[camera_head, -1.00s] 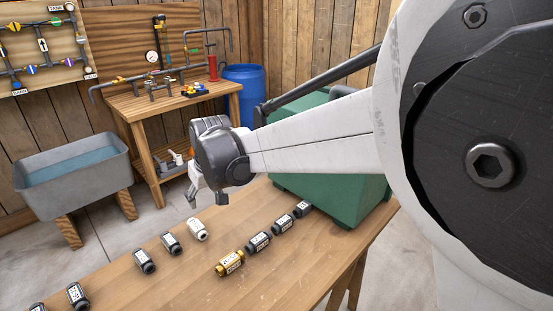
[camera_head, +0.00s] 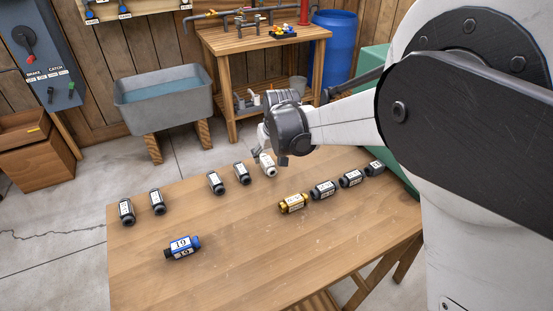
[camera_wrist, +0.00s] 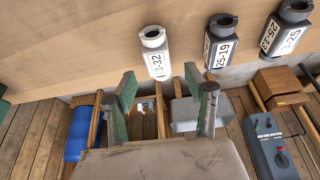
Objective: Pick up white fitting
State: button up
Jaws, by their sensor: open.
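The white fitting (camera_head: 268,165) lies on the wooden table at the right end of the back row, close to my gripper (camera_head: 262,155). In the wrist view the white fitting (camera_wrist: 156,54) bears a label and sits ahead of the fingertips, nearer the left finger. My gripper (camera_wrist: 168,85) is open and empty, with green-edged fingers spread apart. A gap shows between the fitting and the fingers in the wrist view.
Dark fittings stand close by on the same row, one next to the white one (camera_wrist: 221,42). A gold fitting (camera_head: 293,203) and several dark ones form a nearer row. A blue fitting (camera_head: 182,247) lies at the front left. The wooden table (camera_head: 230,275) has bare room in front.

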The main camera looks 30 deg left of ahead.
aim_at(268, 161)
jog(key=x, duration=0.4)
jog(key=shift+d+f+b, duration=0.2)
jog(key=shift+f+b, duration=0.15)
jog(key=shift+c, duration=0.2)
grip_shut()
jog(key=shift+r, duration=0.15)
